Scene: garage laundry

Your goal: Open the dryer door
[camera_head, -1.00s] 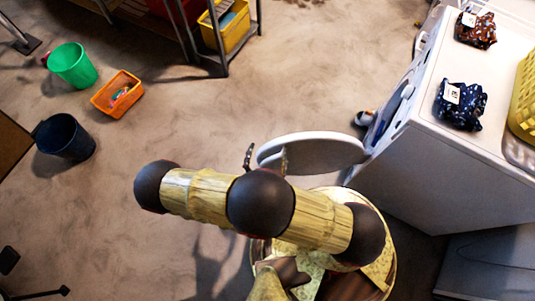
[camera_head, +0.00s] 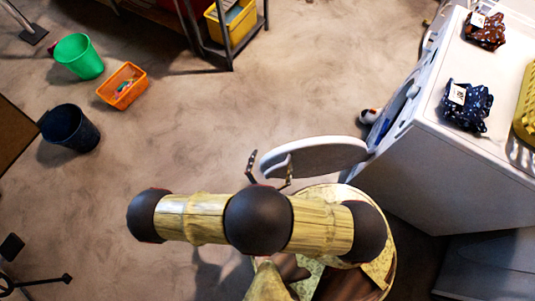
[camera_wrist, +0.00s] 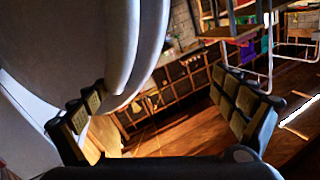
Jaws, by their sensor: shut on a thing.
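The white dryer (camera_head: 450,160) stands at the right of the head view. Its round white door (camera_head: 325,153) stands swung well out from the front, reaching left over the floor. My gripper (camera_head: 269,172) is at the door's free left edge, with one dark finger on either side of it. In the wrist view the door (camera_wrist: 118,45) comes down from the upper left, and its lower edge lies between the fingers (camera_wrist: 165,115), close to the left one. My arm covers the floor below the door. The exact contact is hard to see.
Dark blue (camera_head: 465,105) and brown (camera_head: 485,30) patterned bundles and a yellow basket (camera_head: 525,105) are on the dryer top. A green bin (camera_head: 79,56), orange crate (camera_head: 122,86) and dark bin (camera_head: 69,128) stand left. The middle floor is clear.

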